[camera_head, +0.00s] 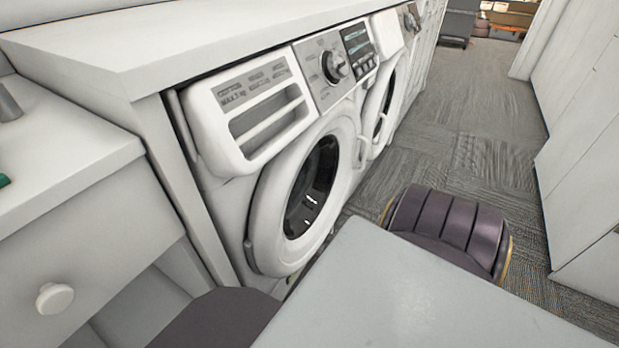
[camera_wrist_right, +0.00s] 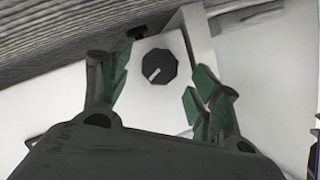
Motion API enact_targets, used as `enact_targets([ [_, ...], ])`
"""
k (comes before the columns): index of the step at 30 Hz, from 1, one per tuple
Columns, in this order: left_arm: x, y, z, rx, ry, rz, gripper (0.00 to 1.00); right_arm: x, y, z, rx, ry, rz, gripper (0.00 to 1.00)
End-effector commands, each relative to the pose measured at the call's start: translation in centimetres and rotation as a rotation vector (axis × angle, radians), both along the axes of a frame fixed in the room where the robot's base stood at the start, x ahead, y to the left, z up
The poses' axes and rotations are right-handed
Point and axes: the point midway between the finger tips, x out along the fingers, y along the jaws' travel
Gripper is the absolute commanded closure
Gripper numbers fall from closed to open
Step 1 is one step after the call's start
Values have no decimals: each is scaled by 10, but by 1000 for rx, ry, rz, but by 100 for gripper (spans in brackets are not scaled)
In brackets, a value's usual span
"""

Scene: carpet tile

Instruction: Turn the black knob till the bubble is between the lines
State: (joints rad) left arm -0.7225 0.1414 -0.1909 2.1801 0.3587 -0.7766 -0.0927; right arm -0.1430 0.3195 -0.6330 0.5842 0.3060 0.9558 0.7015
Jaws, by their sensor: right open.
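A black, many-sided knob (camera_wrist_right: 160,67) with a pale pointer mark sits on the face of a white block (camera_wrist_right: 153,108) in the right wrist view. My right gripper (camera_wrist_right: 157,84) is open, its green-padded fingers on either side of the knob in the picture, with gaps on both sides. I cannot tell how far the fingertips are from the block. No bubble or lines show in either view. My left gripper is not in view.
In the head view, a white washing machine (camera_head: 262,225) with its own dial stands under a white counter (camera_head: 130,45). A white drawer (camera_head: 85,245) is at the left. A dark purple ribbed object (camera_head: 445,225) stands on the carpet. The carpet aisle (camera_head: 470,110) beyond is clear.

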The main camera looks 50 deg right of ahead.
Motion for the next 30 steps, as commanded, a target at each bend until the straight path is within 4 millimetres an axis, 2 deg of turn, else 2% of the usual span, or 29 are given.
enact_targets([
  [24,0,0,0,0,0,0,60,-65,-24,21,0,1,1,37],
  [30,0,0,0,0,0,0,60,-76,-28,25,0,0,1,37],
])
